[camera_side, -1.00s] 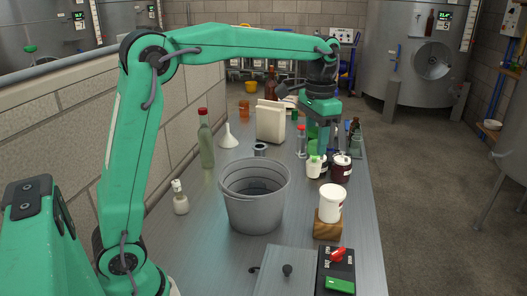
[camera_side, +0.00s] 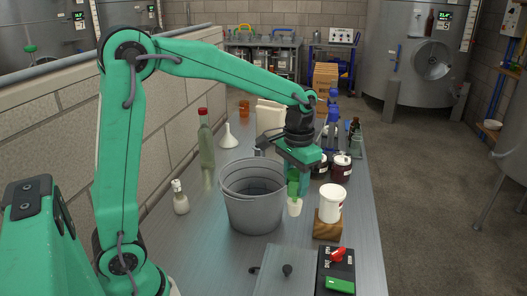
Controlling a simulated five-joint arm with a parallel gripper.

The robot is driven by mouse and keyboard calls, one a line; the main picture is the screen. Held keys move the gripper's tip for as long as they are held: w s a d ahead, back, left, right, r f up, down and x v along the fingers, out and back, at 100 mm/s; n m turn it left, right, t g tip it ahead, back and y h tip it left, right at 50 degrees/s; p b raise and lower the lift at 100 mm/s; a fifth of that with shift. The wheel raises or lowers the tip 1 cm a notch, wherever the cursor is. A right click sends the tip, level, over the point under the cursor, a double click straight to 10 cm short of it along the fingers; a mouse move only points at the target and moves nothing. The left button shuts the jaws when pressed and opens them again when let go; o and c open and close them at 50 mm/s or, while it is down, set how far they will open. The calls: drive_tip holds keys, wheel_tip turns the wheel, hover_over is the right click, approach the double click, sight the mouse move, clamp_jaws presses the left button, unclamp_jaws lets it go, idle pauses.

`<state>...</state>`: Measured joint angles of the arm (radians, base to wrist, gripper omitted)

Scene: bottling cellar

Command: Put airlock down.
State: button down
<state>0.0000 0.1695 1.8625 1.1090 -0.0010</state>
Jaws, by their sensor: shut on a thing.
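My gripper (camera_side: 295,186) is shut on the airlock (camera_side: 294,208). The airlock's pale lower end shows below the fingers, with green above it. The fingers hide part of it. It hangs just right of the grey metal bucket (camera_side: 255,214) and left of the white tub on its wooden block. I cannot tell whether its lower end touches the table (camera_side: 215,245).
The white tub (camera_side: 330,203) on a wooden block (camera_side: 326,229) stands close on the right. Dark jars (camera_side: 341,168) stand behind it. A control box (camera_side: 337,272) and a grey lid-like plate (camera_side: 285,274) lie in front.

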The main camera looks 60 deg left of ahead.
drive_tip(key=shift+r, duration=0.1)
idle(0.4)
drive_tip(key=r, duration=1.1)
drive_tip(key=shift+w+a+r, duration=0.1)
drive_tip(key=shift+w+a, duration=0.2)
drive_tip(key=shift+a, duration=0.05)
drive_tip(key=w+a+n, duration=0.2)
drive_tip(key=w+a, duration=0.3)
drive_tip(key=a, duration=0.5)
drive_tip(key=w+a+n, duration=0.3)
drive_tip(key=w+a, duration=0.1)
drive_tip(key=a, duration=0.6)
drive_tip(key=shift+d+f, duration=0.15)
drive_tip(key=shift+f, duration=2.45)
drive_tip(key=shift+f, duration=9)
drive_tip(key=shift+f, duration=0.1)
